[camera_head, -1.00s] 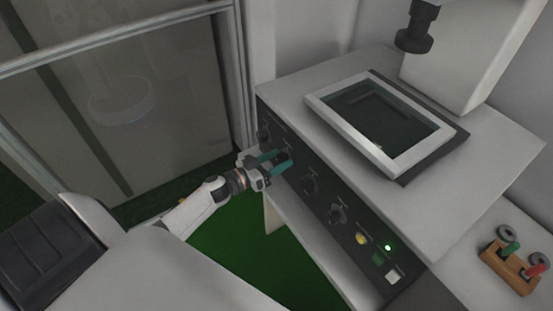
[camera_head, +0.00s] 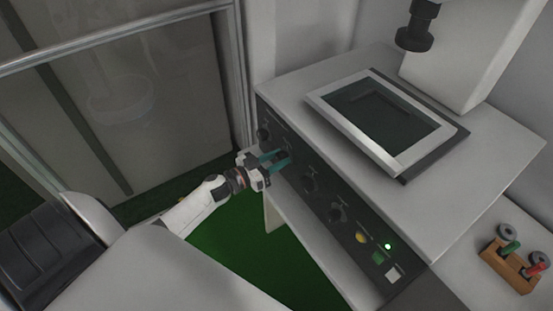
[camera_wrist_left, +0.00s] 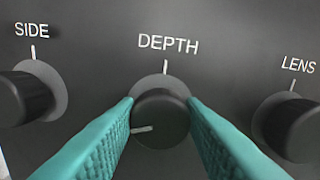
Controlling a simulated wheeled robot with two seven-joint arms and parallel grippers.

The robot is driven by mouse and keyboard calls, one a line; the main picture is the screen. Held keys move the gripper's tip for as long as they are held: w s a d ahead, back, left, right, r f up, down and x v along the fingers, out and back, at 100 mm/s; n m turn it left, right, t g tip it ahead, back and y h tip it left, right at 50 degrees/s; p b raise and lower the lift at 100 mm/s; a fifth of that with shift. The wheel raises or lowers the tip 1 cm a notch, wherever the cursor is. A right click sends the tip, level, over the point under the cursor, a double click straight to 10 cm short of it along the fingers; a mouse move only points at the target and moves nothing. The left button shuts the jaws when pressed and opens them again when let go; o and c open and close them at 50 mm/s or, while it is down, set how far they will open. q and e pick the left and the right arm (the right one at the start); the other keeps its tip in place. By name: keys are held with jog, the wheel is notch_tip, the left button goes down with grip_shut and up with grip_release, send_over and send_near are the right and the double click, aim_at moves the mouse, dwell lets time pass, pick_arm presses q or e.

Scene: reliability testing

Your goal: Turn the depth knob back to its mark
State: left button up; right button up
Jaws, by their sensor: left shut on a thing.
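The black depth knob (camera_wrist_left: 160,118) is in the middle of the left wrist view, below the printed word DEPTH. Its white pointer line points left and slightly down, while the white mark (camera_wrist_left: 165,66) on the panel is straight above the knob. My left gripper (camera_wrist_left: 158,125) has one teal finger on each side of the knob and is shut on it. In the head view my left gripper (camera_head: 280,159) is at the front control panel, where its fingers mostly hide the knob. My right gripper is not in view.
The SIDE knob (camera_wrist_left: 22,97) is close on the left and the LENS knob (camera_wrist_left: 290,125) close on the right. Farther along the panel are a yellow button (camera_head: 361,238) and a lit green lamp (camera_head: 388,246). A framed screen (camera_head: 380,120) lies on top.

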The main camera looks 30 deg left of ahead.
pick_arm(q)
jog(key=m+b, duration=0.1)
jog(key=m, duration=0.4)
jog(key=shift+d, duration=0.1)
jog(key=m+b, duration=0.1)
jog(key=m, duration=0.4)
jog(key=shift+f+m+b, duration=0.15)
jog(key=shift+m+b, duration=0.2)
jog(key=shift+m, duration=0.05)
jog(key=m+b, duration=0.2)
jog(key=m, duration=0.3)
jog(key=shift+s+f, duration=0.1)
jog(key=m+b, duration=0.2)
jog(key=m, duration=0.3)
jog(key=shift+b, duration=0.35)
jog(key=shift+m, duration=0.4)
jog(key=shift+d, duration=0.1)
jog(key=o, duration=1)
